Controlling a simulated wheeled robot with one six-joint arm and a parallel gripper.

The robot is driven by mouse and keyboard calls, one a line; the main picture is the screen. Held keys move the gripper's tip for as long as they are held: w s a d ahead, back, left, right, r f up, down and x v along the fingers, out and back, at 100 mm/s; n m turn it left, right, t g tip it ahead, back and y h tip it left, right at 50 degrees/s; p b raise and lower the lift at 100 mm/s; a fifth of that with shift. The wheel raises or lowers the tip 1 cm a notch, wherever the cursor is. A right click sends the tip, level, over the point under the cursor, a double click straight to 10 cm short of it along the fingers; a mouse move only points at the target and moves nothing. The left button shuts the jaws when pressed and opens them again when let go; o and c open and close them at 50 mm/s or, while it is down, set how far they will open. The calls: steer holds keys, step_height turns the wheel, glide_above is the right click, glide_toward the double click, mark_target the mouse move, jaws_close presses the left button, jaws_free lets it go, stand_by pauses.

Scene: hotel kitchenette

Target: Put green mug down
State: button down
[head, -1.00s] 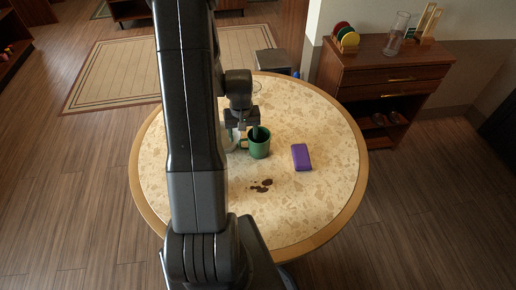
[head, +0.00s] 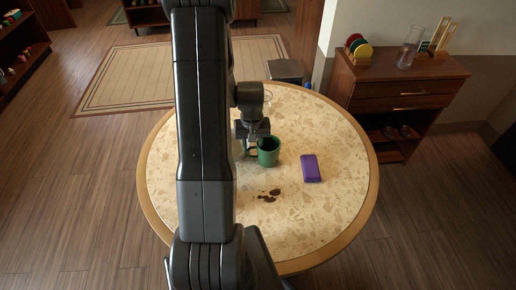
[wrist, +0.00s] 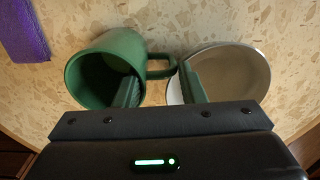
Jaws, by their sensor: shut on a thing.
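The green mug (head: 268,157) is near the middle of the round table, upright, with its handle to the left in the head view. In the wrist view the mug (wrist: 105,52) shows its open mouth and its handle pointing right. My gripper (wrist: 160,77) is shut on the mug, with one finger inside the mouth and the other outside by the handle. In the head view my gripper (head: 258,138) is over the mug's left side. The mug's base is too hidden to tell whether it touches the table.
The round speckled table (head: 335,215) has bare room at front and right. A white-rimmed vessel (wrist: 262,58) is close beside my right finger. A dark spill (head: 268,196) is in front. A wooden cabinet (head: 400,95) stands behind.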

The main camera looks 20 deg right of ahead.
step_height(320, 180, up, 10)
steer(key=shift+f+b, duration=0.15)
steer(key=shift+b, duration=0.25)
